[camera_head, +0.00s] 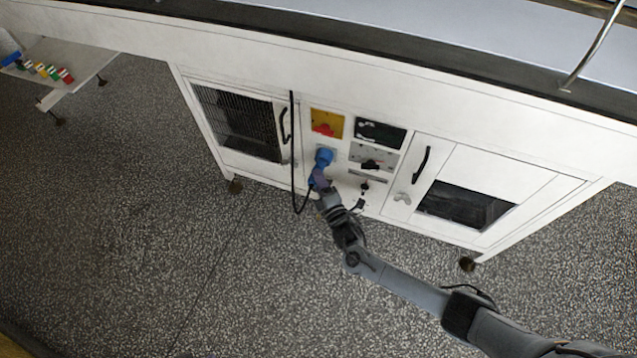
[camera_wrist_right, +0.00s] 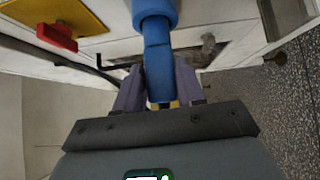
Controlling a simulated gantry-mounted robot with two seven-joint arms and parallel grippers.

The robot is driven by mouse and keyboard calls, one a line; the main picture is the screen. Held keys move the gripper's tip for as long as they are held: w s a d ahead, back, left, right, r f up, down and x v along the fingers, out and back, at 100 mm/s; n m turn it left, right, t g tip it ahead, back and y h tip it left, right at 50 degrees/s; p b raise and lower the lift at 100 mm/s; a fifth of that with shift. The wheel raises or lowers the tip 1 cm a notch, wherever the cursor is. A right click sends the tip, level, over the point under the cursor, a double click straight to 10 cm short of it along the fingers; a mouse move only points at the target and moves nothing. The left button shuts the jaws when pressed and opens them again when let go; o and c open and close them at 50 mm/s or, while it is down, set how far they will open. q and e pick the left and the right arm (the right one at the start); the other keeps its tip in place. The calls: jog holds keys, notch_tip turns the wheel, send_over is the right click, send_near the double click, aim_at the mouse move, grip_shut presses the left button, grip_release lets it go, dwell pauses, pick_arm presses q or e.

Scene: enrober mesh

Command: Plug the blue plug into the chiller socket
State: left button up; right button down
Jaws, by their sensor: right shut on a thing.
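The blue plug (camera_wrist_right: 157,60) is between the fingers of my right gripper (camera_wrist_right: 160,88), which is shut on it. In the head view the right gripper (camera_head: 320,184) holds the plug (camera_head: 319,172) at the cabinet front, just below a blue round fitting (camera_head: 324,156) that looks like the chiller socket. The plug and this fitting line up and appear to meet; I cannot tell how deep the plug sits. In the wrist view the far end of the plug runs into a wider blue part (camera_wrist_right: 154,10) at the top edge. My left gripper is not in view.
A black cable (camera_head: 293,150) hangs beside the plug. Around the socket are a yellow panel with a red switch (camera_head: 326,124), a black display (camera_head: 380,134), a grey switch plate (camera_head: 371,158) and door handles (camera_head: 421,165). The speckled floor in front is clear.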

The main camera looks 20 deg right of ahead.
jog(key=shift+w+d, duration=0.45)
jog(key=shift+w+d+b, duration=0.4)
jog(key=shift+w+d, duration=0.1)
dwell(0.4)
jog(key=c, duration=1.1)
grip_release()
jog(key=o, duration=0.5)
jog(key=shift+w+d, duration=0.2)
jog(key=shift+w, duration=0.05)
jog(key=s+p, duration=0.4)
jog(key=s, duration=0.7)
jog(key=shift+p, duration=0.4)
jog(key=shift+c, duration=0.3)
